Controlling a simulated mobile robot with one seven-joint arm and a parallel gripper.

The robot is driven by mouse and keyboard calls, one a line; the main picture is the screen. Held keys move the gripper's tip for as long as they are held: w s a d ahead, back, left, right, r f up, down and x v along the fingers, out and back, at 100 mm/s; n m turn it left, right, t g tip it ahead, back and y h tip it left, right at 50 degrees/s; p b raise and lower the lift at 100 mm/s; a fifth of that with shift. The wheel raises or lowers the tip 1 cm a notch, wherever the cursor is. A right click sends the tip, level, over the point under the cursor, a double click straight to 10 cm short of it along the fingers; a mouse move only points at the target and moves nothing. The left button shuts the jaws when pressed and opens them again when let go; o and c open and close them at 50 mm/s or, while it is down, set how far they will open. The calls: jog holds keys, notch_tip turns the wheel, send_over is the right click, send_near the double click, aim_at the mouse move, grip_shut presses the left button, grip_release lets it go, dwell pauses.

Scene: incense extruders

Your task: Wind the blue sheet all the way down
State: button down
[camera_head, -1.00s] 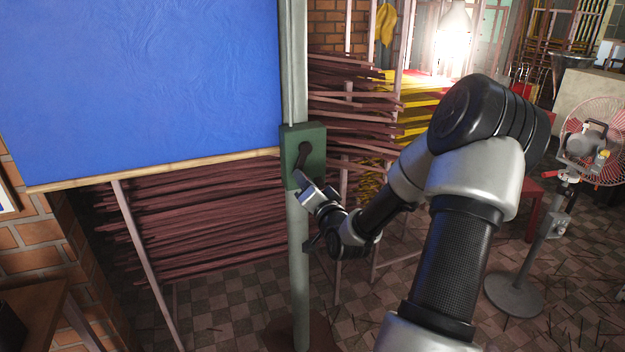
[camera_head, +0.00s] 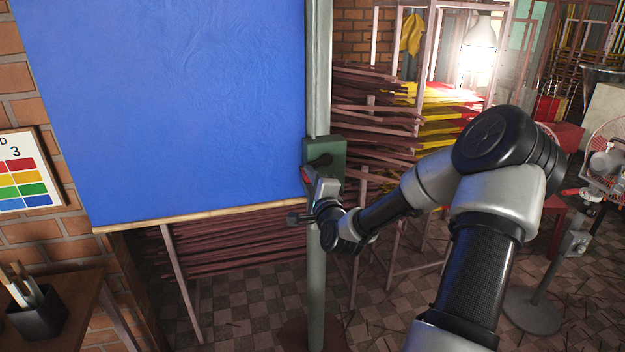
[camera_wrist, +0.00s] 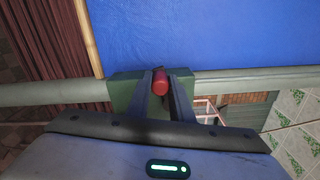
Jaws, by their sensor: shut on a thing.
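The blue sheet (camera_head: 180,100) hangs on the left in the head view, with a wooden bar (camera_head: 200,215) along its lower edge. The bar is well above the floor. A green winch box (camera_head: 335,152) is fixed to a grey post (camera_head: 317,260) at the sheet's right edge. A dark crank arm (camera_head: 320,162) shows on the box. My gripper (camera_head: 308,182) is at the box, its jaws shut on the red crank handle (camera_wrist: 160,82), which shows between the fingers in the wrist view. Part of the crank is hidden by the fingers.
Racks of dark red incense sticks (camera_head: 230,250) stand behind the sheet and post. A pedestal fan (camera_head: 605,150) stands at the right. A colour chart (camera_head: 28,172) hangs on the brick wall, above a table with a dark pen cup (camera_head: 38,315).

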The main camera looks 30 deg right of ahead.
notch_tip(320, 180, up, 4)
jog(key=m+p, duration=0.1)
jog(key=m, duration=0.1)
jog(key=m+p, duration=0.2)
jog(key=m, duration=0.1)
jog(key=shift+f+m, duration=0.2)
jog(key=shift+m, duration=0.1)
jog(key=shift+s+d+r+m+p, duration=0.15)
jog(key=shift+r+m+p, duration=0.15)
jog(key=shift+m, duration=0.4)
jog(key=shift+w+d+r+m+p, duration=0.1)
jog(key=shift+d+r+m+p, duration=0.1)
jog(key=shift+r+m, duration=0.4)
jog(key=shift+s+d+r+m+p, duration=0.1)
jog(key=shift+r+m+p, duration=0.15)
jog(key=shift+m, duration=0.55)
jog(key=c, duration=1.6)
grip_release()
jog(key=shift+o, duration=0.2)
jog(key=p+v, duration=0.9)
jog(key=v, duration=0.8)
jog(key=shift+s, duration=0.2)
